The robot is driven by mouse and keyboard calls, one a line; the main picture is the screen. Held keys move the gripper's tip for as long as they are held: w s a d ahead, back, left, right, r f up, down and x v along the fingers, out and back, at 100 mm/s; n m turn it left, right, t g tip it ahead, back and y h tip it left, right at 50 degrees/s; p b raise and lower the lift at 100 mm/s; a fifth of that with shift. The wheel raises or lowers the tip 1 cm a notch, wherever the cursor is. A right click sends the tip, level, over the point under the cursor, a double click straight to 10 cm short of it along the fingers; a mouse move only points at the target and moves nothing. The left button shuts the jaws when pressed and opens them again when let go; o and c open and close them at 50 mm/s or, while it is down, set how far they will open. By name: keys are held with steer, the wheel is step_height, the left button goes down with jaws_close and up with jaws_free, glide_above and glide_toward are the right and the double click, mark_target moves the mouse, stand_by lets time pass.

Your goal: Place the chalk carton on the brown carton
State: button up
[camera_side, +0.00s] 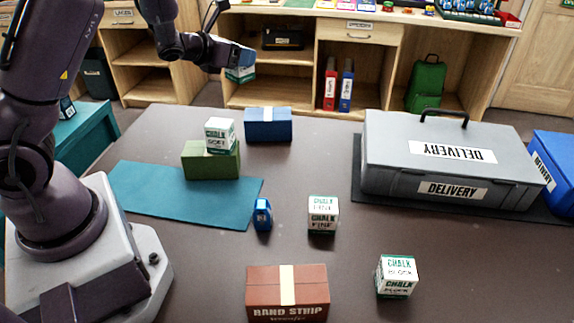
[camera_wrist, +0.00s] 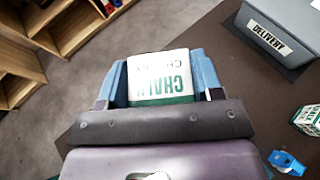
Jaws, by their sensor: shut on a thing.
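A white and green chalk carton (camera_wrist: 160,77), lettered CHALK with a second word that looks like CHUNKY, sits between my gripper's blue fingers in the wrist view. My gripper (camera_side: 243,62) is shut on it, high up beyond the table's far edge in the side view. The held carton (camera_side: 240,75) shows partly below the fingers there. The brown carton is not in the wrist view.
Chalk cartons FINE (camera_side: 323,215) and BLOCK (camera_side: 397,276) stand on the table; another (camera_side: 220,135) rests on a green carton (camera_side: 205,163). A blue carton (camera_side: 268,125), small blue object (camera_side: 262,214), teal mat (camera_side: 150,194) and grey DELIVERY case (camera_side: 390,150) are also there.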

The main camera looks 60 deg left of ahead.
steer(key=d+m+g+h, duration=0.5)
steer(key=d+m+h, duration=0.8)
steer(key=d, duration=1.5)
steer(key=s+d+r+m+g+h, duration=0.3)
steer(key=s+d+r+m+g, duration=0.1)
steer(key=s+d+m+g, duration=0.35)
steer(key=m+g+y, duration=0.1)
steer(key=m+g, duration=0.3)
steer(key=g, duration=0.2)
glide_above(287, 284)
step_height(287, 284, down, 12)
steer(key=f, duration=0.1)
steer(key=shift+f, duration=1.9)
steer(key=shift+f, duration=0.1)
steer(key=o, duration=1)
